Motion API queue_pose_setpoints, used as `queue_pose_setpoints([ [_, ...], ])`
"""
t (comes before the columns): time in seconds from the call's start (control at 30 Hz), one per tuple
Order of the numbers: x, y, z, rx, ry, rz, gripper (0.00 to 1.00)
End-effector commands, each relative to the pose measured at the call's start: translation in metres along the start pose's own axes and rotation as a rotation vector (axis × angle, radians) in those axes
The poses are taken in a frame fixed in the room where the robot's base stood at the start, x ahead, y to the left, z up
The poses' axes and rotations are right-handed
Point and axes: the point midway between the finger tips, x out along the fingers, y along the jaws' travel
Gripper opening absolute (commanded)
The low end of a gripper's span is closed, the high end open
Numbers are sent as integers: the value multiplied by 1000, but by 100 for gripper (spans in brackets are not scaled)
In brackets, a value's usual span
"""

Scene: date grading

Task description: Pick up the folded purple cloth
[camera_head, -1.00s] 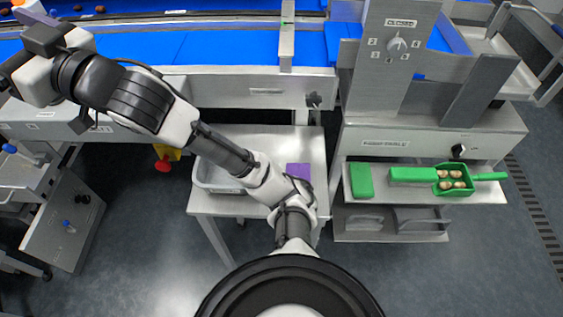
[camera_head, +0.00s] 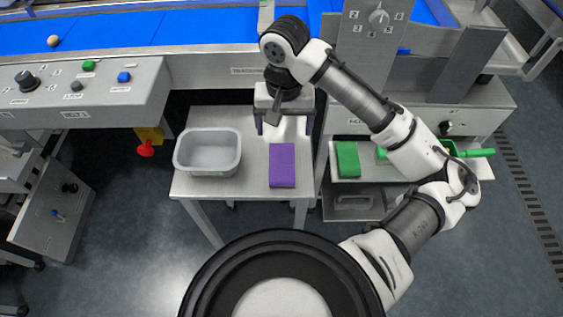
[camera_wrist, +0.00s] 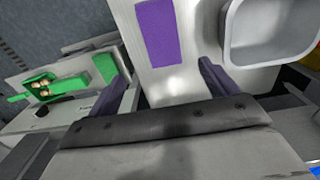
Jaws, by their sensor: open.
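The folded purple cloth (camera_head: 282,168) lies flat on a small pale side table (camera_head: 235,183), to the right of a grey basin. My gripper (camera_head: 286,131) hangs over the far part of that table, just beyond the cloth's far edge in the head view. It is open and empty. In the wrist view the cloth (camera_wrist: 159,33) lies ahead of the gripper (camera_wrist: 171,82), whose two purple-grey fingers stand wide apart. The cloth is apart from both fingers and fully uncovered in the wrist view.
The grey basin (camera_head: 208,172) stands left of the cloth. A shelf to the right holds a green block (camera_head: 347,158) and a green scoop (camera_wrist: 38,88) with several pale pieces. The blue conveyor (camera_head: 160,32) and its metal frame run behind the table.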

Motion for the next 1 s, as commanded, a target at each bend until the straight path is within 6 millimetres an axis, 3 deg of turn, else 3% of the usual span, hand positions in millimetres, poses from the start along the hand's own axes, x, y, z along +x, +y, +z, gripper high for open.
queue_pose_setpoints([
  [0.1,27,-1,1,0,-3,-6,85],
  [0.23,48,-2,0,-1,0,-5,85],
  [0.47,63,-2,0,-2,2,-5,85],
  [0.8,106,-5,2,-2,3,-3,85],
  [1.0,111,-5,2,-3,4,-3,85],
])
